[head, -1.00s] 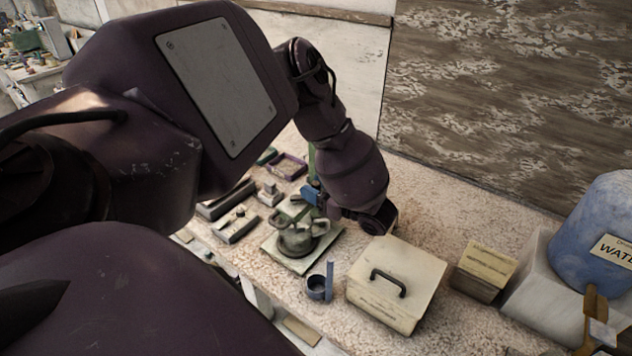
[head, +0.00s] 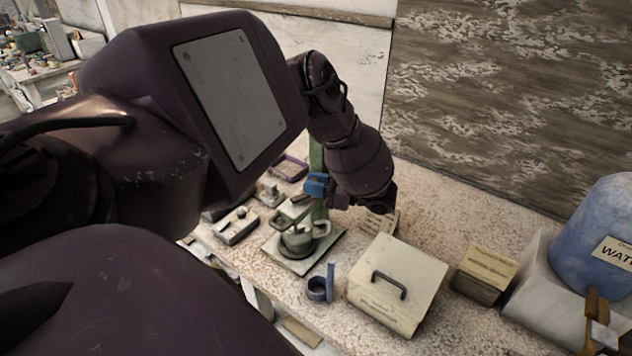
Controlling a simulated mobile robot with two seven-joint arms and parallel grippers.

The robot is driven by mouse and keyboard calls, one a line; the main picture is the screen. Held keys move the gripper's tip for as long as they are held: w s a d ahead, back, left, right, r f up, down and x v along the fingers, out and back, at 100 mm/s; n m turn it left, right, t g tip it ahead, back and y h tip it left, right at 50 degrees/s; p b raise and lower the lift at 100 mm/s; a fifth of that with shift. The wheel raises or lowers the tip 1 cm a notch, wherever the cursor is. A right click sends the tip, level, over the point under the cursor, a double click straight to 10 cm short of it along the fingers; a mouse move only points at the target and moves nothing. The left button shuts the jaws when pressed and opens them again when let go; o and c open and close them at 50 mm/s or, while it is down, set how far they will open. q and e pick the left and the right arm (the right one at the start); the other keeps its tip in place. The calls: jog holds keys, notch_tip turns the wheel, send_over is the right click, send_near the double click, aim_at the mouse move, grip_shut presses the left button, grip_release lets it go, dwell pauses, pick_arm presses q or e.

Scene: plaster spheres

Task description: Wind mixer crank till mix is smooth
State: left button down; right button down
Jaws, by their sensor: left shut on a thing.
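The mixer has a green column (head: 317,158) and a pale green base plate (head: 328,243). A dull green pot (head: 298,243) with side handles stands on the plate. The mix inside the pot cannot be made out. My left gripper (head: 321,188) is above and just behind the pot, beside the column. It is shut on what appears to be the mixer crank; a blue part shows at the grip, and the arm hides most of the crank. My right gripper is not in view.
A small box (head: 484,272) and a blue water drum (head: 597,235) are farther right. Trays (head: 237,226) lie left.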

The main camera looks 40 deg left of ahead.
pick_arm(q)
jog(key=shift+a+n+g, duration=0.15)
jog(key=shift+n+g, duration=0.15)
jog(key=shift+g, duration=0.1)
jog(key=c, duration=1.2)
grip_release()
jog(key=shift+o, duration=1)
jog(key=shift+r, duration=0.1)
